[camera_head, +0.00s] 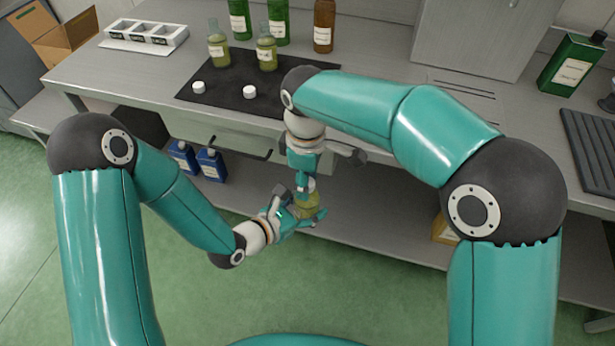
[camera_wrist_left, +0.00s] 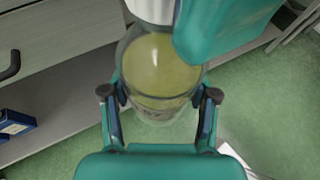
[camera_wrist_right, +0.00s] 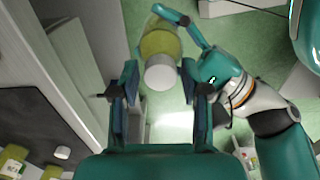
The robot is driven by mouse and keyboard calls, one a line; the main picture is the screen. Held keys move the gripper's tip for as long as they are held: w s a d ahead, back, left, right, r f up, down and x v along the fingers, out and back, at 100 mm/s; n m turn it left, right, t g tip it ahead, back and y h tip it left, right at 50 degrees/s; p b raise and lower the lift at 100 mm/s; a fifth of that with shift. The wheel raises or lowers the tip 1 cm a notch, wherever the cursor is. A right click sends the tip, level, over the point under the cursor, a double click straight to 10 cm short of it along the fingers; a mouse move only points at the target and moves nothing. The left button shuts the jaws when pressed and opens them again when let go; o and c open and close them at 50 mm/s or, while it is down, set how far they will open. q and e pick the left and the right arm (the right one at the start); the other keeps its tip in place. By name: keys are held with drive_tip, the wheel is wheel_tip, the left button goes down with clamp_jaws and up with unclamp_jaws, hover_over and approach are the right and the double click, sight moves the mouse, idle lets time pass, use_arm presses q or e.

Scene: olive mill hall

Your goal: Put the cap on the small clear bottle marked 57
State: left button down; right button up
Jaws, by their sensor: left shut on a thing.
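The small clear bottle (camera_wrist_left: 158,75) with yellow-green oil is gripped between the fingers of my left gripper (camera_wrist_left: 160,100), in front of the bench; it also shows in the head view (camera_head: 308,207). Its label is too turned and small to read. A white cap (camera_wrist_right: 160,73) sits at the bottle's mouth, in line with it; how firmly it is seated I cannot tell. My right gripper (camera_wrist_right: 160,80) is just above, its fingers apart on either side of the cap, with gaps between fingers and cap.
Two similar oil bottles (camera_head: 218,48) and two loose white caps (camera_head: 250,92) are on the dark mat (camera_head: 221,89). Tall green bottles (camera_head: 278,22) and a brown one (camera_head: 323,27) stand behind. Blue containers (camera_head: 211,164) sit on the lower shelf. The bench edge is close behind the grippers.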

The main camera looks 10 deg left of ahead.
clamp_jaws()
drive_tip(key=shift+m, duration=1)
drive_tip(key=shift+o, duration=2.4)
unclamp_jaws()
drive_tip(key=shift+n, duration=1)
wheel_tip(320, 180, up, 8)
drive_tip(key=shift+r, duration=0.1)
